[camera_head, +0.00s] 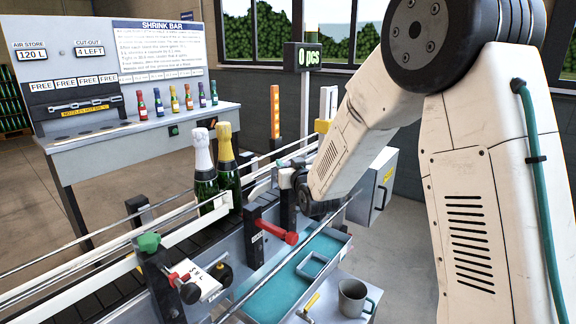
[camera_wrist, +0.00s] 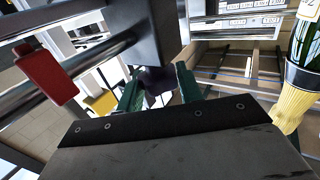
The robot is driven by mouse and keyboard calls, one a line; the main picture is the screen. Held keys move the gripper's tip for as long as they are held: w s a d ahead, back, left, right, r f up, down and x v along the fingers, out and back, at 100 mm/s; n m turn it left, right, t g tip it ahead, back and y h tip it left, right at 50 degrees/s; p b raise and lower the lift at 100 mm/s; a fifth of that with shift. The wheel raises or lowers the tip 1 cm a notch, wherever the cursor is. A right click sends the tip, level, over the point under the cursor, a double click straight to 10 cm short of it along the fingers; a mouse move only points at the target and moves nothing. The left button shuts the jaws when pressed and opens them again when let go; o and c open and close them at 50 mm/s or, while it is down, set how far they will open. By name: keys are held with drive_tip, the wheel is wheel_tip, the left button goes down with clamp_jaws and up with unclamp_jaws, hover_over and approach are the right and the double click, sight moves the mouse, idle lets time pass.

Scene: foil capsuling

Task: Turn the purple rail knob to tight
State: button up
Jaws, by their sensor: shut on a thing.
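The purple rail knob (camera_wrist: 154,85) shows dark in the wrist view, at the end of a dark post. My gripper (camera_wrist: 158,82) has its two green fingers on either side of the knob and is shut on it. In the head view, my arm's end covers the knob and the fingers, beside the rail at the middle. The knob's marking and how tight it is cannot be seen.
A red lever (camera_head: 278,232) sits left of my wrist. A white-topped bottle (camera_head: 203,170) and a gold-topped bottle (camera_head: 228,165) stand on the conveyor. A teal tray (camera_head: 262,305) and a grey mug (camera_head: 353,298) lie below. A green knob (camera_head: 149,242) is at front left.

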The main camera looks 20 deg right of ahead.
drive_tip(key=m+h, duration=0.2)
drive_tip(key=h, duration=0.2)
drive_tip(key=m+g+h, duration=0.1)
drive_tip(key=m+h, duration=0.2)
drive_tip(key=h, duration=0.1)
drive_tip(key=shift+a+f+g, duration=0.1)
drive_tip(key=shift+a+g, duration=0.05)
drive_tip(key=shift+g, duration=0.15)
drive_tip(key=m+g+h, duration=0.5)
drive_tip(key=m+h, duration=0.1)
drive_tip(key=h, duration=0.1)
drive_tip(key=shift+g, duration=0.3)
drive_tip(key=o, duration=1)
drive_tip(key=shift+d, duration=0.2)
